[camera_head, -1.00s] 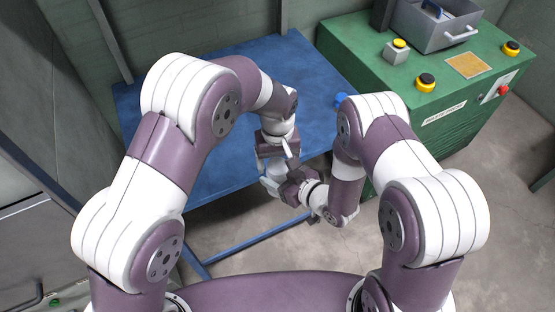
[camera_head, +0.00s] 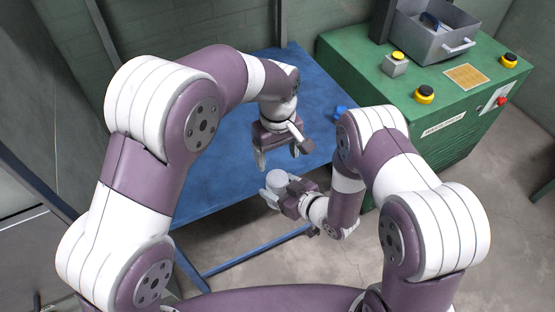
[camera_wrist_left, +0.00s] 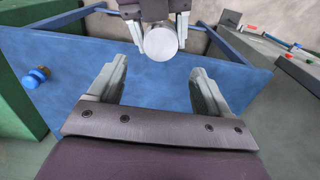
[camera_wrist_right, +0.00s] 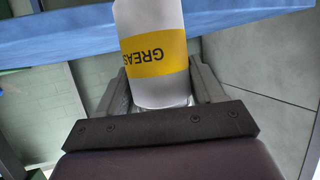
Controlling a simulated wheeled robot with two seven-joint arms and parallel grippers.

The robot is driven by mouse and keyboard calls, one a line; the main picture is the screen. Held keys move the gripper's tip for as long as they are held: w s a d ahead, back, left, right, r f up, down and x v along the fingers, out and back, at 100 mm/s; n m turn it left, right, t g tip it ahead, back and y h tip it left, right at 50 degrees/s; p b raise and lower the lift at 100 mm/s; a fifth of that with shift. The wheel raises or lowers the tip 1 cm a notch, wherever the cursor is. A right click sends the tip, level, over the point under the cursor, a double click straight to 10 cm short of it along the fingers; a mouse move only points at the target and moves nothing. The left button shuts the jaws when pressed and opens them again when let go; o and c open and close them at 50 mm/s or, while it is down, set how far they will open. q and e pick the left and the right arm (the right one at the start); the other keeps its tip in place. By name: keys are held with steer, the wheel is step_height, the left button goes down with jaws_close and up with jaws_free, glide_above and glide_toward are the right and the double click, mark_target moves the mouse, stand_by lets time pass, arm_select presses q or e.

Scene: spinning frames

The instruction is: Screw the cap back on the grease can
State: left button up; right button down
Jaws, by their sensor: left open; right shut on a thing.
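The grease can (camera_wrist_right: 154,52) is a white cylinder with a yellow band, its lettering upside down in the right wrist view. My right gripper (camera_head: 278,189) is shut around it, in front of the table's near edge. The can's pale round end (camera_wrist_left: 161,45) faces the left wrist camera; I cannot tell whether this is a cap. The can also shows in the head view (camera_head: 276,178). My left gripper (camera_head: 278,157) is open and empty, just above and beyond the can in the head view. No separate cap can be made out for certain.
The blue table (camera_head: 215,165) is mostly bare. A small blue object (camera_wrist_left: 38,76) lies near its edge by the green cabinet (camera_head: 350,68). The cabinet bears a grey metal bin (camera_head: 428,35) and yellow-topped buttons (camera_head: 424,95).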

mark_target(278, 178)
arm_select(q)
steer(key=shift+f, duration=4)
steer(key=c, duration=1.1)
steer(key=m, duration=0.3)
